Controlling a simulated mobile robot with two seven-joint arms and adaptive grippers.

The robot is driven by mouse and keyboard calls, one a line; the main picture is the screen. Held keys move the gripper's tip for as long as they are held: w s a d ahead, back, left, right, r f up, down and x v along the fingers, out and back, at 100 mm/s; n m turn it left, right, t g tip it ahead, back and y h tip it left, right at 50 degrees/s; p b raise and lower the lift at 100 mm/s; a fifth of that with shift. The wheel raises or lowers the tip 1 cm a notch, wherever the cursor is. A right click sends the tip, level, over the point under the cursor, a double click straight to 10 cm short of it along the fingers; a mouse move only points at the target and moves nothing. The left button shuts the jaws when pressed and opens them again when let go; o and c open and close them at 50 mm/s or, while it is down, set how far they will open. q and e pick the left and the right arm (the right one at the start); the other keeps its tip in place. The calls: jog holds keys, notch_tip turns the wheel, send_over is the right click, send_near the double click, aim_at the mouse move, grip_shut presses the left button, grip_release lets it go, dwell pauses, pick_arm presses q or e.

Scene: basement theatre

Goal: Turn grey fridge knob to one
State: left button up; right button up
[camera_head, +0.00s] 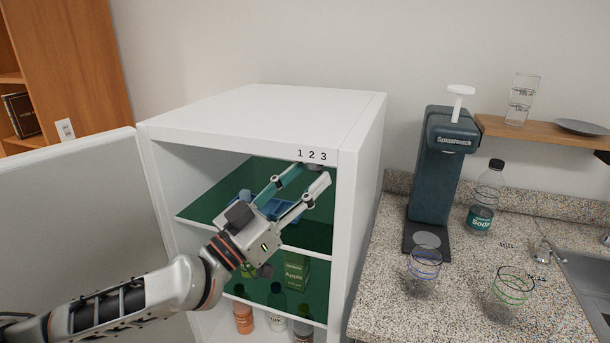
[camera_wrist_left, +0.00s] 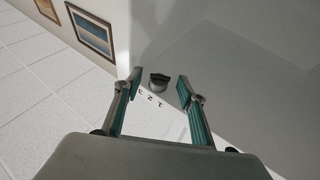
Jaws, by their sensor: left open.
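The grey knob (camera_wrist_left: 159,80) sits under the fridge's top panel and shows as a small dark dial in the left wrist view, beside the printed numbers 1 2 3 (camera_wrist_left: 150,99). In the head view the numbers (camera_head: 312,155) are on the front edge of the white fridge (camera_head: 260,107), and the knob is mostly hidden by my fingertips. My left gripper (camera_head: 312,176) is open inside the upper compartment, just below the numbers. In the left wrist view its two fingers (camera_wrist_left: 157,88) stand on either side of the knob, with gaps visible. My right gripper is not in view.
The fridge door (camera_head: 80,215) stands open at the left. Green shelves hold a green Apple carton (camera_head: 296,273) and several bottles. At the right, a speckled counter (camera_head: 460,290) carries a soda machine (camera_head: 441,170), a Soda bottle (camera_head: 485,205) and two glasses (camera_head: 424,265).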

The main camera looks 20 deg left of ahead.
pick_arm(q)
jog(key=shift+w, duration=0.15)
jog(key=c, duration=1.1)
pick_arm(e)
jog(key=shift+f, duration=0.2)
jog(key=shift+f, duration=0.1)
